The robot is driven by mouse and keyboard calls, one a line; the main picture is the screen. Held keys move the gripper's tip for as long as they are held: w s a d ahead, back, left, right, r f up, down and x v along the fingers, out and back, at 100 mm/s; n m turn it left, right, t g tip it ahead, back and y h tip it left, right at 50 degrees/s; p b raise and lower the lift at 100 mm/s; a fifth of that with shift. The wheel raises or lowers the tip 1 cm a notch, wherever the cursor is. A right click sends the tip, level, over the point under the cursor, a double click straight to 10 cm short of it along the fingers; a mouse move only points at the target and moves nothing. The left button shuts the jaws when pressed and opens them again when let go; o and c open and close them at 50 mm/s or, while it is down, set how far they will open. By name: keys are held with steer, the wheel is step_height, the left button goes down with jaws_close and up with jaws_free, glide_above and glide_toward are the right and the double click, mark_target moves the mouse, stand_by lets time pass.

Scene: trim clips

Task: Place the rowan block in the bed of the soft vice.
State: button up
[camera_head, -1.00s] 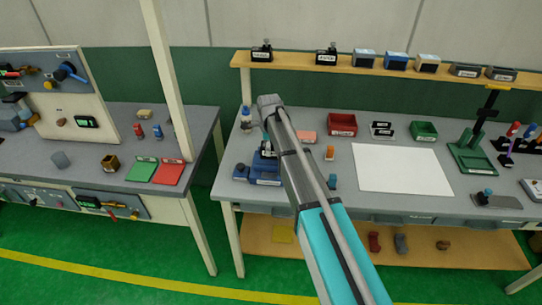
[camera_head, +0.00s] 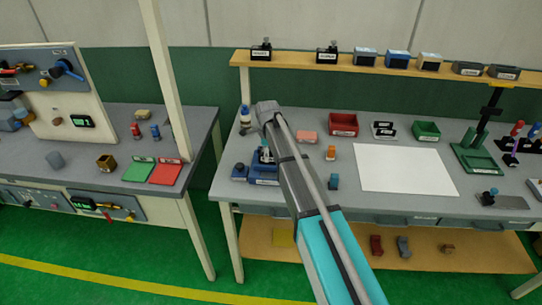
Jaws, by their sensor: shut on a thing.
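The blue soft vice (camera_head: 265,181) sits at the left end of the right-hand grey bench, with a white label on its front. Its upper part and bed are largely hidden behind my arm. My gripper (camera_head: 266,152) points down over the vice, and its fingertips are small and mostly covered by my arm. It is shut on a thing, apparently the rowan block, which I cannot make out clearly. I cannot tell whether that thing touches the vice bed.
A small blue labelled item (camera_head: 240,171) is left of the vice. A glue-like bottle (camera_head: 245,118) stands behind it. An orange block (camera_head: 330,152) and a blue-grey piece (camera_head: 334,181) stand to the right. A white sheet (camera_head: 405,169) covers the bench middle.

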steer(key=shift+f, duration=0.15)
steer(key=o, duration=1.1)
steer(key=shift+c, duration=0.2)
steer(key=shift+r, duration=0.25)
step_height(320, 180, up, 12)
steer(key=p, duration=1.2)
steer(key=shift+f, duration=0.1)
